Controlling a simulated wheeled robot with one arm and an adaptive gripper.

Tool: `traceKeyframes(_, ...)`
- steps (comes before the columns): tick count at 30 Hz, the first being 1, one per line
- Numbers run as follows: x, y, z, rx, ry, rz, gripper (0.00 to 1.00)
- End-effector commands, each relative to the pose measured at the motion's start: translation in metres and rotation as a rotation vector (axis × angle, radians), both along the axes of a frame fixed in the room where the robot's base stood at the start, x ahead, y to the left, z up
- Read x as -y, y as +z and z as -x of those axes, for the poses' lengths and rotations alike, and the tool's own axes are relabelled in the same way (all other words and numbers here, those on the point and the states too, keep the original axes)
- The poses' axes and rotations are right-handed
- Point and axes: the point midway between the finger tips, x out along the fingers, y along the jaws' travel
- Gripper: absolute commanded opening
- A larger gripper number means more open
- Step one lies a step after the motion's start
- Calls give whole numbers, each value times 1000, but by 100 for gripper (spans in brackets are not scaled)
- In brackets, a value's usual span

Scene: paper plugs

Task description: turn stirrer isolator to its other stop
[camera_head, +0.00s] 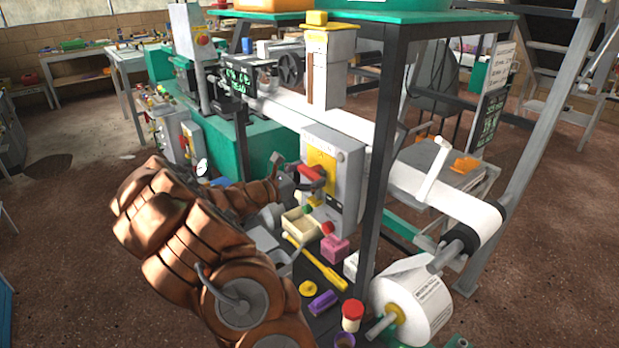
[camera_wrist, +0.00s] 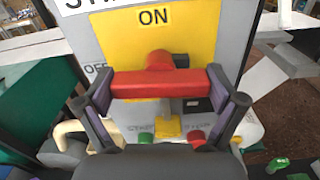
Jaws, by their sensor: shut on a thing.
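The stirrer isolator is a grey box (camera_head: 347,180) with a yellow plate (camera_wrist: 122,38) and a red handle (camera_wrist: 160,83). The plate reads ON at the top, and OFF shows at its left edge in the wrist view. The handle's bar lies level across the plate in the wrist view, in front of a red hub (camera_wrist: 160,60). My gripper (camera_head: 300,174) is shut on the bar, with one finger at each end of it. In the head view the handle is partly hidden by my gripper.
Below the switch are a green button (camera_wrist: 146,138) and a red button (camera_wrist: 197,139). A cream tray (camera_head: 300,222), a pink block (camera_head: 335,248) and a yellow-handled tool (camera_head: 318,265) lie below the box. A dark frame post (camera_head: 380,150) stands close to its right.

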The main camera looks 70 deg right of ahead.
Motion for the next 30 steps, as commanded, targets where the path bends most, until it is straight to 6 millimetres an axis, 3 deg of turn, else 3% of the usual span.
traceKeyframes(30,-1,-7,2,793,0,459,59)
